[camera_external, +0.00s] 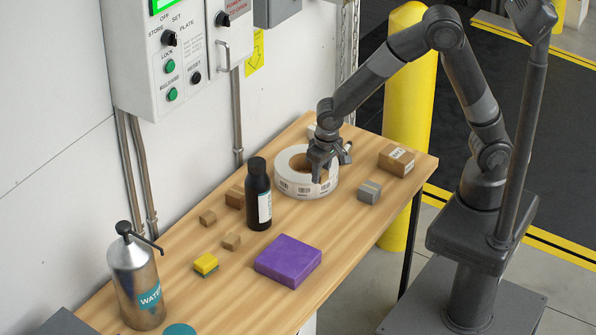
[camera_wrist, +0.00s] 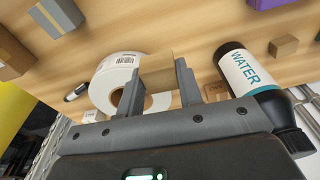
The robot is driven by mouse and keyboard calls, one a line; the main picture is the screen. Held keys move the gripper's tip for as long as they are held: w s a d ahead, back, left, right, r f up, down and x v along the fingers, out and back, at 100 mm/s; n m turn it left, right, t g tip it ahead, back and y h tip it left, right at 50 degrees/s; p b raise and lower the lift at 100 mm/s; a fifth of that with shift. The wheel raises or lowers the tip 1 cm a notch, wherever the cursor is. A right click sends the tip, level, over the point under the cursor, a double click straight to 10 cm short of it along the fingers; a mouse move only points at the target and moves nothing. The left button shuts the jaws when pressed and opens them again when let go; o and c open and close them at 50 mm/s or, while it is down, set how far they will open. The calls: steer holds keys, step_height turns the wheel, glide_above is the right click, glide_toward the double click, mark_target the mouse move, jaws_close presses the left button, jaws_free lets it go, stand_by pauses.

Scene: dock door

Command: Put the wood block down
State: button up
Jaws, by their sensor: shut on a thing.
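My gripper (camera_external: 322,180) is over the white label roll (camera_external: 283,185) at the back of the wooden table. In the wrist view its two fingers (camera_wrist: 158,88) are shut on a tan wood block (camera_wrist: 158,66), which sits between the fingertips. The block covers part of the label roll (camera_wrist: 108,72) there. In the external view the block is mostly hidden by the fingers and is hard to make out. I cannot tell whether the block touches the roll or the table.
A black bottle (camera_external: 258,200) stands left of the roll. A grey box (camera_external: 369,192) and a carton (camera_external: 397,162) are at right. Small brown blocks (camera_external: 231,242), a sponge (camera_external: 206,263), a purple block (camera_external: 288,262) and a steel bottle (camera_external: 136,285) are nearer. Bare table (camera_external: 335,218) lies in front.

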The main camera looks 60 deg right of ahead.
steer(key=w+a+r+n, duration=0.1)
steer(key=a+r, duration=0.1)
steer(key=a, duration=0.9)
glide_above(281, 249)
steer(key=f, duration=0.6)
steer(key=shift+s+d+f, duration=0.15)
steer(key=shift+d+f, duration=0.05)
steer(key=shift+a+f, duration=0.2)
steer(key=shift+f, duration=1.9)
steer(key=shift+f, duration=0.1)
steer(key=o, duration=1)
steer(key=shift+c, duration=0.2)
step_height(281, 249, up, 12)
steer(key=s, duration=0.1)
steer(key=shift+s, duration=0.25)
